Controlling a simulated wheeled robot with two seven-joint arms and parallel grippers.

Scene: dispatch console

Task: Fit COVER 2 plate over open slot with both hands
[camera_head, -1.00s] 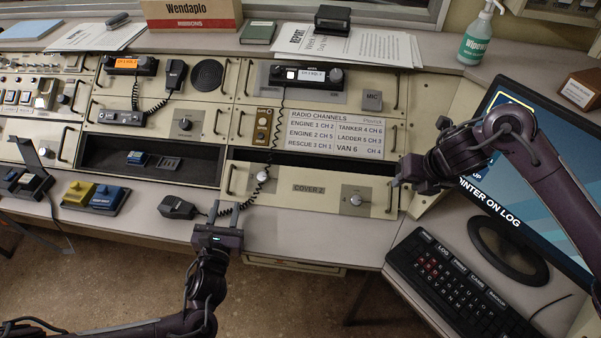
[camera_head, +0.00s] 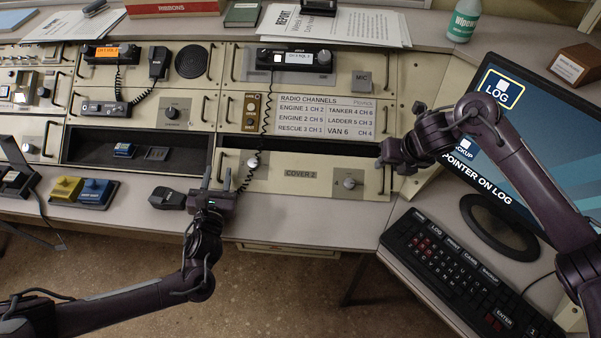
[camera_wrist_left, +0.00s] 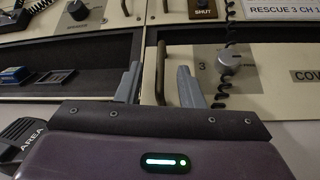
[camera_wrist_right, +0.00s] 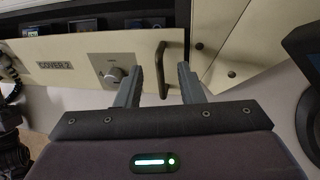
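The cream COVER 2 plate (camera_head: 275,185) stands in the lower right of the console front, with a dark gap, the open slot (camera_head: 290,159), showing along its top edge. It has a handle at each end and a knob near each end. My left gripper (camera_head: 218,180) is at the plate's left end; in the left wrist view its open fingers (camera_wrist_left: 160,88) stand either side of the left handle (camera_wrist_left: 160,72). My right gripper (camera_head: 379,159) is at the right end; in the right wrist view its open fingers (camera_wrist_right: 162,85) stand either side of the right handle (camera_wrist_right: 163,66). Finger contact cannot be told.
A coiled cord (camera_head: 266,110) hangs down across the plate's left part. A black microphone (camera_head: 167,198) and a blue and yellow block (camera_head: 82,190) lie on the ledge to the left. A keyboard (camera_head: 455,270) and monitor (camera_head: 530,135) stand right. Another dark bay (camera_head: 90,148) is open left.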

